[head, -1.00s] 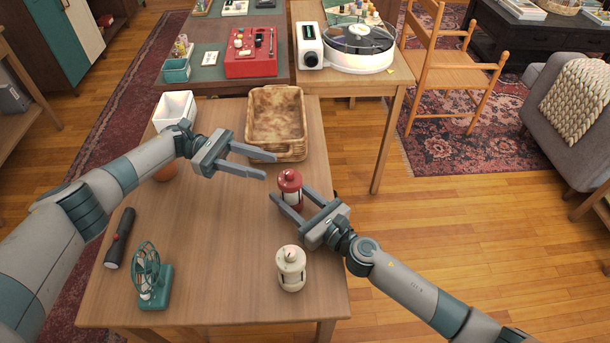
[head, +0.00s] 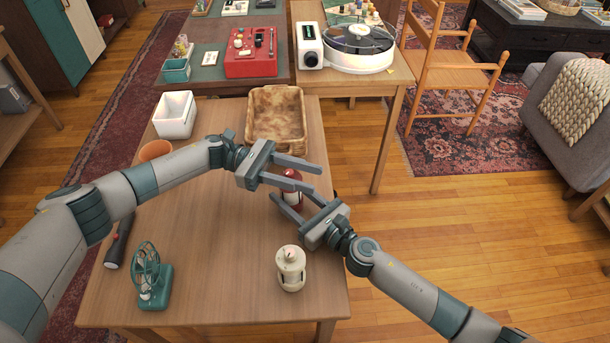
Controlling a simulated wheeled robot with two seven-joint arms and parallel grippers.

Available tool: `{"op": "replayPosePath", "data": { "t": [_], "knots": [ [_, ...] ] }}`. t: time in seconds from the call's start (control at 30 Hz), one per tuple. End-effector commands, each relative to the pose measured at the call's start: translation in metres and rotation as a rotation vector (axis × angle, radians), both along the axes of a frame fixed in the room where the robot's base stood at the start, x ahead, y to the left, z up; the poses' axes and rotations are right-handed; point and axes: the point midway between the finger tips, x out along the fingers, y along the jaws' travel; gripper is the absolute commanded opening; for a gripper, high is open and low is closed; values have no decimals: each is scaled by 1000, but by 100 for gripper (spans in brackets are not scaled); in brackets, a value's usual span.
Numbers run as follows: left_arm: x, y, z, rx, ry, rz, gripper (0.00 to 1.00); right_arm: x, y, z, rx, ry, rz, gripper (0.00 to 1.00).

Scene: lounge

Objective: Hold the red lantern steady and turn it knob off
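The red lantern (head: 292,197) stands upright on the wooden table, right of the middle. My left gripper (head: 318,180) is open, and its fingers reach across the lantern's upper part from the left, hiding much of it. My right gripper (head: 290,202) is open at the lantern's lower part, its fingers reaching from the lower right. I cannot tell whether either gripper touches the lantern. The lantern's knob cannot be made out.
A cream lantern (head: 291,268) stands nearer the front. A wicker basket (head: 249,131), a white bin (head: 176,115) and an orange-brown pot (head: 155,150) are farther back. The table's middle is clear.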

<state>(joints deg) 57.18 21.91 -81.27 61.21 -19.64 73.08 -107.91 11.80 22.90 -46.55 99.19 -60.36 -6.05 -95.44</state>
Motion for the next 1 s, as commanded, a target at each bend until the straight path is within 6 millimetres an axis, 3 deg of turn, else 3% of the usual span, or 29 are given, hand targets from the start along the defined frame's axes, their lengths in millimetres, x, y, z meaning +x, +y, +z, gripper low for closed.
{"op": "replayPosePath", "data": {
  "t": [0.3,0.43,0.47,0.73,1.0],
  "knots": [
    [-1,-2,0,0,0,0,35,0,0,1,1,-1,0,15],
    [-1,-2,0,0,0,0,4,0,0,1,1,-1,0,15],
    [-1,-2,0,0,0,0,0,0,0,1,1,-1,0,15],
    [-1,-2,-1,-1,2,25,0,0,0,1,0,-1,1,15],
    [4,-4,-2,3,6,174,0,0,1,1,0,-1,2,15]
  ]
}}
